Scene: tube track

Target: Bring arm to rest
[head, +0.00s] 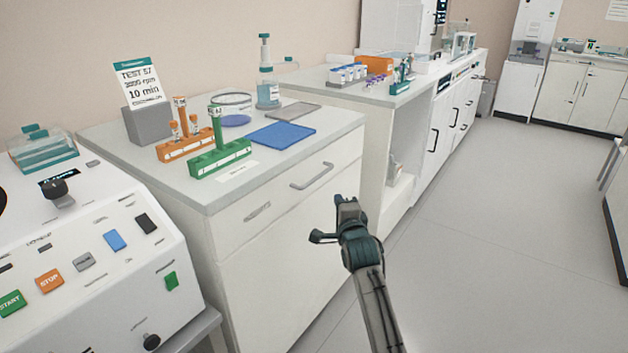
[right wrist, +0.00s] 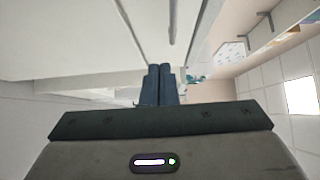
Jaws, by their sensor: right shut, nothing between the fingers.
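My right gripper (head: 347,207) is in the lower middle of the head view, in front of the white cabinet with the test tube racks on top. In the right wrist view its two dark fingers (right wrist: 159,84) are together with nothing between them. It is in free air, apart from the counter. My left gripper is not in view.
A green rack (head: 220,158) and an orange rack (head: 186,147) with tubes stand on the white counter (head: 205,192), near a blue mat (head: 283,134) and a bottle (head: 268,92). A machine with buttons (head: 95,262) is at left. The floor (head: 490,220) at right is clear.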

